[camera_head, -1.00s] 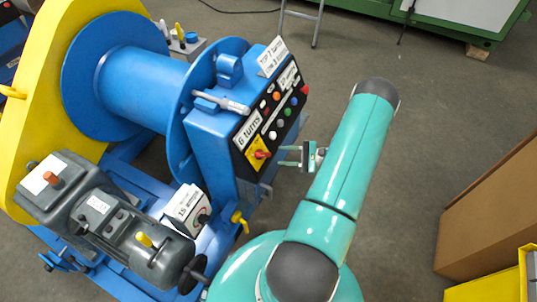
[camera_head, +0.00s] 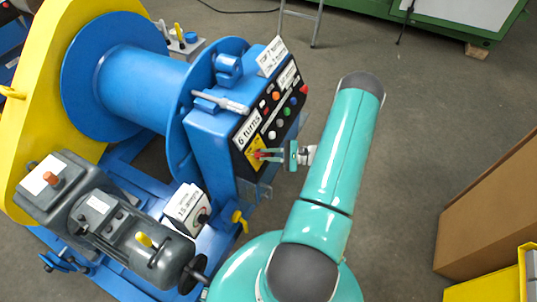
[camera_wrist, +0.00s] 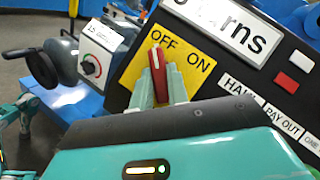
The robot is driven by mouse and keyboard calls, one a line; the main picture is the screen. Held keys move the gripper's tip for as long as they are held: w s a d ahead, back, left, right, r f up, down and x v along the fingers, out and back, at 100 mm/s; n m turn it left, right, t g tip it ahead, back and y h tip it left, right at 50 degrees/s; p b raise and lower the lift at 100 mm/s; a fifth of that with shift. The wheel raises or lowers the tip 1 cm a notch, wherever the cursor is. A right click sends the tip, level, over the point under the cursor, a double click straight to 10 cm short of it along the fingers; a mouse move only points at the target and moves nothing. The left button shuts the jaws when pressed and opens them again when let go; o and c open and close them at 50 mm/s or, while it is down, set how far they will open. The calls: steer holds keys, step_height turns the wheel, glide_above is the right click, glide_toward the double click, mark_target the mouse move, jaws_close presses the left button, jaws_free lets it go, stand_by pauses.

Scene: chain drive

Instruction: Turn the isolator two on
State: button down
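A red isolator knob (camera_wrist: 158,75) with a white pointer line sits on a yellow plate (camera_wrist: 197,50) marked OFF and ON. In the wrist view the pointer is near OFF. The yellow plate (camera_head: 252,155) also shows at the lower end of the black panel in the head view, with the knob mostly covered by my fingers. My gripper (camera_head: 263,155) faces the panel. In the wrist view my gripper (camera_wrist: 160,80) has a finger on each side of the knob, close against it, and appears shut on it. Which isolator is number two is not readable.
Coloured buttons (camera_head: 277,95) and a white "6 turns" label (camera_head: 248,130) are beside the knob. A white box with another rotary switch (camera_head: 188,208) stands to the left. The blue drum (camera_head: 145,85) is behind. Floor is free right of my arm, up to a brown box (camera_head: 490,210).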

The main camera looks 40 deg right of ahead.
steer(key=shift+m+t, duration=0.3)
steer(key=shift+m, duration=0.1)
steer(key=m+t+h, duration=0.1)
steer(key=m, duration=0.2)
steer(key=m+t+h, duration=0.1)
steer(key=m+t, duration=0.1)
steer(key=m, duration=0.1)
steer(key=shift+s+a+f+h, duration=0.15)
steer(key=shift+h, duration=0.15)
steer(key=m+t+h, duration=0.1)
steer(key=m+h, duration=0.1)
steer(key=m, duration=0.1)
steer(key=m+t+h, duration=0.1)
steer(key=m, duration=0.2)
steer(key=shift+s+a+m+h, duration=0.1)
steer(key=shift+a+m+h, duration=0.05)
steer(key=shift+m+h, duration=0.25)
steer(key=shift+a+m+g+h, duration=0.2)
steer(key=shift+m+h, duration=1.65)
steer(key=shift+m, duration=1.05)
steer(key=shift+a+m+g+h, duration=0.15)
steer(key=shift+m+h, duration=1.7)
steer(key=shift+m, duration=1.05)
steer(key=c, duration=1.4)
jaws_free()
steer(key=shift+o, duration=0.2)
steer(key=shift+s, duration=0.15)
